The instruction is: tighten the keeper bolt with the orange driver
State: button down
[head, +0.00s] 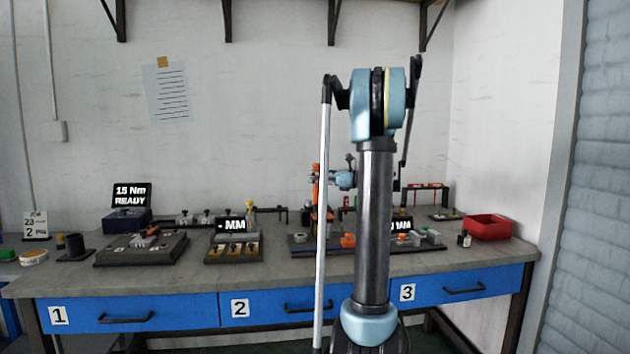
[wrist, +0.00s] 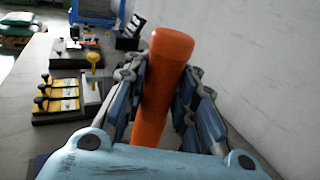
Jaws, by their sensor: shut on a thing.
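The orange driver (wrist: 165,85) stands between the two linked fingers of my gripper (wrist: 161,92) in the wrist view. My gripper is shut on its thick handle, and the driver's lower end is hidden. In the head view the orange driver (head: 316,182) shows as a narrow upright shape just left of my arm, above the back of the bench. I cannot make out the keeper bolt in either view. A dark fixture block (head: 141,250) with orange and grey parts sits on the left of the bench.
A display reading "15 Nm READY" (head: 131,195) stands at the back left. A block with yellow parts (head: 234,249) and an "MM" sign is right of the fixture. A red bin (head: 487,228) is at the right end. The bench's front strip is mostly clear.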

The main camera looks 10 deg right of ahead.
aim_at(316, 167)
jog(key=shift+s+f, duration=0.1)
jog(key=shift+f, duration=0.55)
dwell(1.9)
jog(key=shift+r, duration=2.5)
